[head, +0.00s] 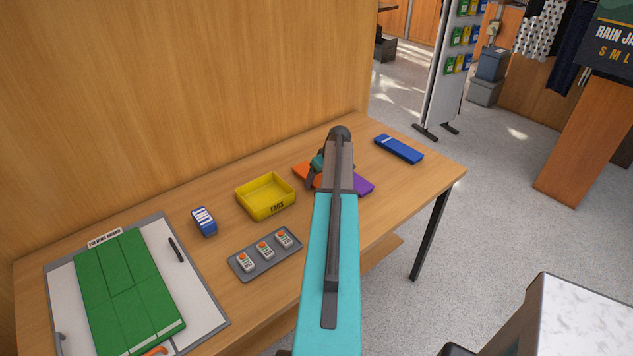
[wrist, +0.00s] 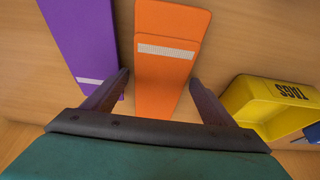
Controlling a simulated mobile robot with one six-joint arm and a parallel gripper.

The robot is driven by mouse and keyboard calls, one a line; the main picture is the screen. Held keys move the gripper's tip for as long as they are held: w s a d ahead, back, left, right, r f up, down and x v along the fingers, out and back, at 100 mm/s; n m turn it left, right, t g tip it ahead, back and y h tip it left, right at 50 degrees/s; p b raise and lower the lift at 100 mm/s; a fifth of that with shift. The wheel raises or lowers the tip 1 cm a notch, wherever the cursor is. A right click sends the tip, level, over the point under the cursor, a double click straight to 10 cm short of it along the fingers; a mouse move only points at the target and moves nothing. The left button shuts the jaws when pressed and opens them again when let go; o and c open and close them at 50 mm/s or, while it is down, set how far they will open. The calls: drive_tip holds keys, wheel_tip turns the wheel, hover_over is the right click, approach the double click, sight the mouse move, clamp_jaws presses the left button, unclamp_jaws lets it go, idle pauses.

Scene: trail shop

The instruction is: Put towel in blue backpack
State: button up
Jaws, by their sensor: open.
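An orange folded piece, perhaps a towel (wrist: 172,75), lies flat on the table in the wrist view, with a white patterned patch on it. It lies between the two spread fingers of my gripper (wrist: 159,77), which is open and holds nothing. In the head view the orange piece (head: 302,173) is mostly hidden behind my arm. A purple folded piece (wrist: 82,38) with a white stripe lies to its left in the wrist view; it also shows in the head view (head: 363,184). A blue folded piece (head: 398,149) lies near the table's far right end. No blue backpack shows in either view.
A yellow tray marked TAGS (head: 265,211) stands close beside the orange piece. A grey tray with small tags (head: 240,275), a blue-and-white striped item (head: 204,222) and a folding board (head: 202,298) with green cloth (head: 127,290) are further left. A wooden wall backs the table.

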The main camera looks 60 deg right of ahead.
sight(318, 178)
drive_tip(key=c, duration=1.3)
drive_tip(key=shift+r, duration=0.2)
drive_tip(key=shift+r+b, duration=1.05)
drive_tip(key=shift+r, duration=0.15)
drive_tip(key=shift+s+d+r, duration=0.1)
drive_tip(key=shift+s+r, duration=0.1)
drive_tip(key=shift+r, duration=0.1)
drive_tip(key=s+d+b, duration=0.1)
drive_tip(key=s+b, duration=0.1)
drive_tip(key=s, duration=0.3)
drive_tip(key=s+d+r+b, duration=0.1)
drive_tip(key=s+d, duration=0.1)
drive_tip(key=s, duration=0.3)
drive_tip(key=s+d+b, duration=0.1)
drive_tip(key=s+b, duration=0.1)
drive_tip(key=s, duration=0.3)
drive_tip(key=shift+d+r+b, duration=0.3)
drive_tip(key=shift+b, duration=0.05)
